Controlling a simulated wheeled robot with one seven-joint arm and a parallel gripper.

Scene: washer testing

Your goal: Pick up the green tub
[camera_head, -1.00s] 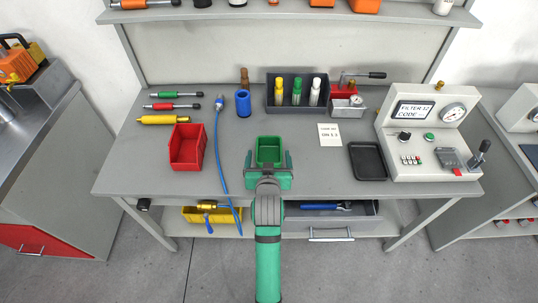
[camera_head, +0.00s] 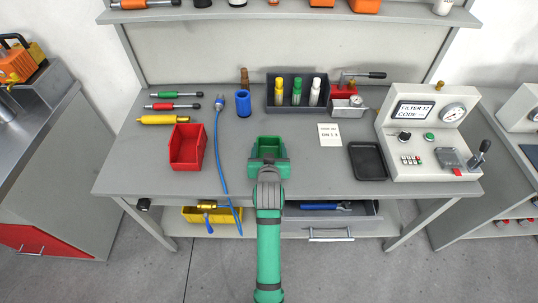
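The green tub (camera_head: 268,142) stands on the grey workbench, near the middle of its front half. Its back rim and part of its inside show. My gripper (camera_head: 268,164) is at the tub's near side, overlapping its front part in this view. The fingers are hidden behind the hand and wrist. I cannot tell whether they touch or grip the tub, or whether the tub is lifted.
A red bin (camera_head: 187,148) stands to the left, with a blue cable (camera_head: 220,150) between. A black tray (camera_head: 367,161) and white card (camera_head: 329,134) lie to the right. A dark bottle holder (camera_head: 297,104) stands behind. A test console (camera_head: 428,135) stands far right.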

